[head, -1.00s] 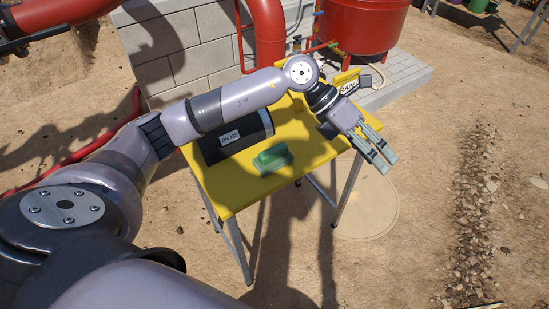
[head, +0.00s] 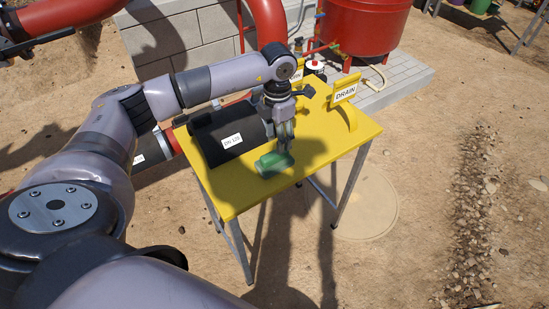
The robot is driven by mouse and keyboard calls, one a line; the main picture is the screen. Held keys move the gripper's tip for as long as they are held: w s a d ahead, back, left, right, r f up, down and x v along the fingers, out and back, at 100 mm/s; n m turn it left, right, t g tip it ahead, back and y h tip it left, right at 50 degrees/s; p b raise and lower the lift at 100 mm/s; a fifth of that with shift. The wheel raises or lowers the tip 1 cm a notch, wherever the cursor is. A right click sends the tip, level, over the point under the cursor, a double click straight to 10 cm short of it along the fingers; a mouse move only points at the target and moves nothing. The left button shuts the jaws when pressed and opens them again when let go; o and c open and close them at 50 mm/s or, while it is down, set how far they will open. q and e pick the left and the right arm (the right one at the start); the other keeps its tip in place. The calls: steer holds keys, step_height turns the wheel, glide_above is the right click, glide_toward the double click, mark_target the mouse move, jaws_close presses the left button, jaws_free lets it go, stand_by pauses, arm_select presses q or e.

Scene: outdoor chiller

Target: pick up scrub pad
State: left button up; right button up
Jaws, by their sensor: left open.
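The green scrub pad (head: 273,165) lies on the yellow table (head: 235,195), near its front edge. My left gripper (head: 284,148) points down just behind and above the pad, with its fingertips close to the pad's far right end. It is open, with nothing visible between its fingers. I cannot tell whether the fingertips touch the pad. My right gripper is out of view.
A black cylinder labelled DN 125 (head: 212,144) lies left of the pad. A yellow DRAIN sign (head: 346,94) stands at the table's back right. A red tank (head: 366,28) and block wall (head: 185,40) are behind. The table's right part is clear.

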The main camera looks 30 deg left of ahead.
mark_target(275, 153)
arm_select(q)
steer(key=shift+f, duration=0.85)
steer(key=f, duration=0.1)
steer(key=f+p, duration=0.1)
steer(key=f, duration=0.1)
steer(key=f+p, duration=0.1)
steer(key=shift+s+a+f, duration=0.2)
steer(key=shift+s+f, duration=0.05)
steer(key=shift+f, duration=0.5)
steer(key=shift+c, duration=0.2)
jaws_close()
